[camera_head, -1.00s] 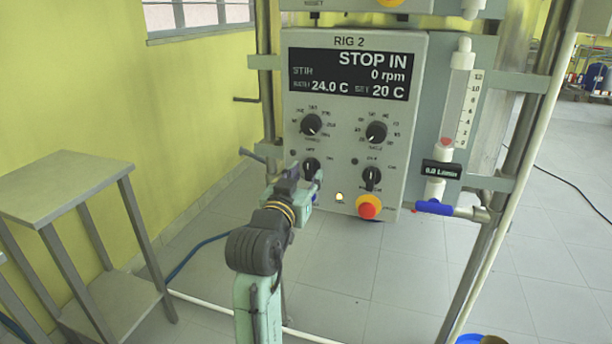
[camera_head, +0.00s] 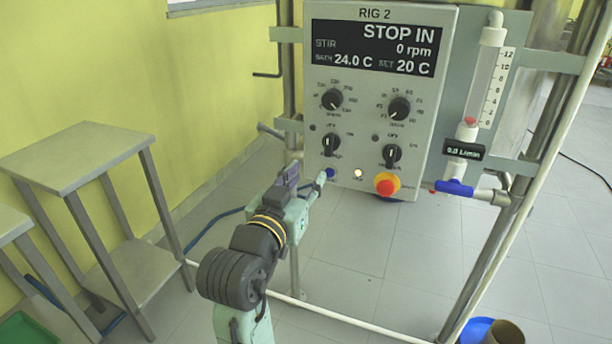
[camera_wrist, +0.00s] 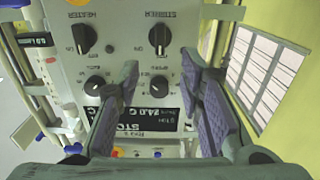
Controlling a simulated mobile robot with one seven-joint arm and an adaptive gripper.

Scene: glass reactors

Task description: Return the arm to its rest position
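My gripper (camera_head: 304,188) is in front of the lower left corner of the RIG 2 control panel (camera_head: 350,185), below the lower left knob. In the wrist view my gripper (camera_wrist: 159,62) has its two purple-padded fingers spread apart with nothing between them. The panel (camera_wrist: 135,55) appears upside down there, beyond the fingertips. My gripper looks clear of the knobs, but its exact distance to the panel cannot be told.
The panel display (camera_head: 374,47) reads STOP IN and 0 rpm. A red and yellow stop button (camera_head: 387,186) and a flowmeter (camera_head: 488,75) with a blue-handled valve (camera_head: 454,188) are at right. A grey side table (camera_head: 85,155) stands left. A blue bucket (camera_head: 478,332) is at lower right.

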